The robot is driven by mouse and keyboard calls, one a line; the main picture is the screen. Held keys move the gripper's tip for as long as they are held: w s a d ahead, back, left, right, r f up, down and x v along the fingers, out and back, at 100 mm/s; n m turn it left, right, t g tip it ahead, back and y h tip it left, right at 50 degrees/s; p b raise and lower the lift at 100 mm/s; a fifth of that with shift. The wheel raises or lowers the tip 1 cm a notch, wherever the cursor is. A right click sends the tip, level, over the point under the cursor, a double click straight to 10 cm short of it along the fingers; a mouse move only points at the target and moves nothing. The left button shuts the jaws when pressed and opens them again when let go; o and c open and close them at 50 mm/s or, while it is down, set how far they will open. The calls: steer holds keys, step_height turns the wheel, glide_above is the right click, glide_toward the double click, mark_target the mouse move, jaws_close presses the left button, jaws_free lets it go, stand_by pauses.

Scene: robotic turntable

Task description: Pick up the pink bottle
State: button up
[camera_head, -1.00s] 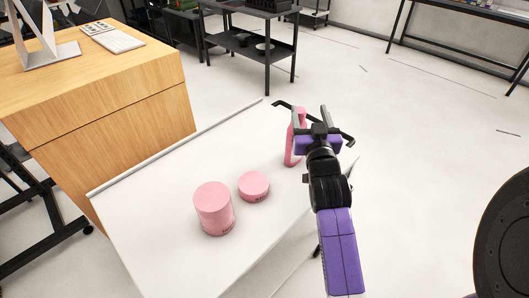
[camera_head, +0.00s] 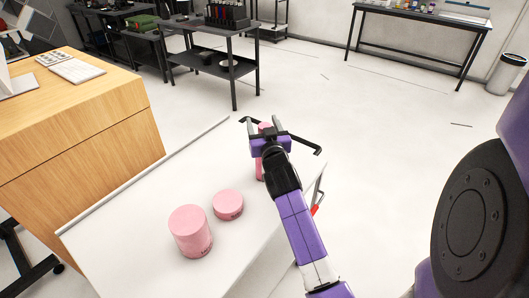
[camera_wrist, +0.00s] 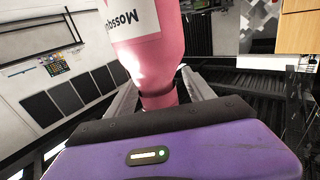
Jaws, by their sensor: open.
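The pink bottle (camera_head: 259,169) stands near the far right edge of the white table (camera_head: 150,190), largely hidden behind my gripper (camera_head: 264,125) in the head view. In the wrist view the bottle (camera_wrist: 150,50) fills the upper middle, with part of a white label showing. Its narrower neck lies between the two grey fingers, close to the purple palm. The fingers of my gripper (camera_wrist: 160,90) are open, one on each side of the neck. Whether either finger touches it I cannot tell.
A large pink jar (camera_head: 190,232) and a shorter pink jar (camera_head: 228,205) stand on the table, left of my arm. A wooden desk (camera_head: 80,130) with a keyboard (camera_head: 77,70) is at the left. Dark shelving (camera_head: 225,55) stands behind. Open floor lies right.

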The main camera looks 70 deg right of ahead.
steer(key=shift+d, duration=0.1)
steer(key=shift+c, duration=0.4)
jaws_close()
stand_by(1.0)
